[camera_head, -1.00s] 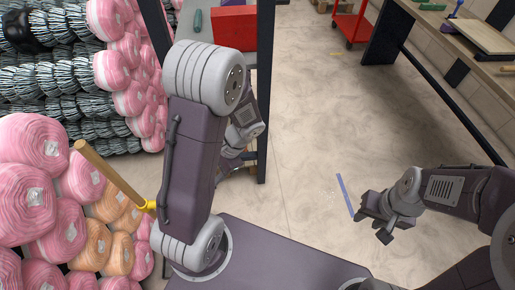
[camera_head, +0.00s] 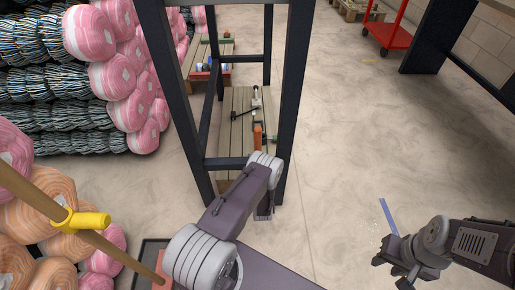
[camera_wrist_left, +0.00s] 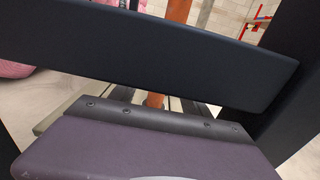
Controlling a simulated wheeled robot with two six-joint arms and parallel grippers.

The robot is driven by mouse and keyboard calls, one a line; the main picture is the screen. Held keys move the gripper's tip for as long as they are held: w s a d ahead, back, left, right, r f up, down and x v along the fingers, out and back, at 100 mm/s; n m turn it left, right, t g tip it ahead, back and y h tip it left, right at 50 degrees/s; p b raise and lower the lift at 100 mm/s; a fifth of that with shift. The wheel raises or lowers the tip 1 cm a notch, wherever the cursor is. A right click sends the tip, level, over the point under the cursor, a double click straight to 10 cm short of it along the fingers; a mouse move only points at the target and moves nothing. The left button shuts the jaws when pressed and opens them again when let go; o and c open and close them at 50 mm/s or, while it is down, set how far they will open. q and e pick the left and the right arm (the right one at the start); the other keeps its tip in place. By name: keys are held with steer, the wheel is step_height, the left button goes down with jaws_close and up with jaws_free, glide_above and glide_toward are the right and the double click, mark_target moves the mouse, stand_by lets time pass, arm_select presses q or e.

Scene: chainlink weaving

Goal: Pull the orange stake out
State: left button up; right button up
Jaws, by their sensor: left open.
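An orange upright piece (camera_head: 258,136), which looks like the stake, stands at the slatted lower shelf (camera_head: 236,135), just past the end of my left arm. In the left wrist view the orange stake (camera_wrist_left: 178,10) shows above a wide dark crossbar and again below it; the bar hides its middle. My left gripper (camera_head: 265,208) shows only as a dark part at the arm's end, beside the dark frame; its fingertips are hidden, and it is apart from the stake as far as I can see. My right gripper (camera_head: 392,265) is at the lower right, fingers apart and empty.
Dark frame posts (camera_head: 292,105) and a crossbar (camera_wrist_left: 150,50) stand close around my left arm. A tan pole with a yellow collar (camera_head: 85,221) crosses the left. Pink and orange rolls fill the left side. A red cart (camera_head: 388,35) stands back right. The middle floor is clear.

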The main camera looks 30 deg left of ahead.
arm_select(q)
steer(key=w+b, duration=0.1)
steer(key=w+a+b, duration=0.1)
steer(key=w+f+b, duration=0.1)
steer(key=shift+w+a, duration=0.3)
steer(key=shift+a, duration=0.05)
steer(key=shift+w+r+h, duration=0.1)
steer(key=shift+r+h, duration=0.1)
steer(key=shift+h, duration=0.1)
steer(key=b+x, duration=0.4)
steer(key=x, duration=0.1)
steer(key=shift+a+b, duration=0.15)
steer(key=shift+b, duration=0.15)
jaws_close()
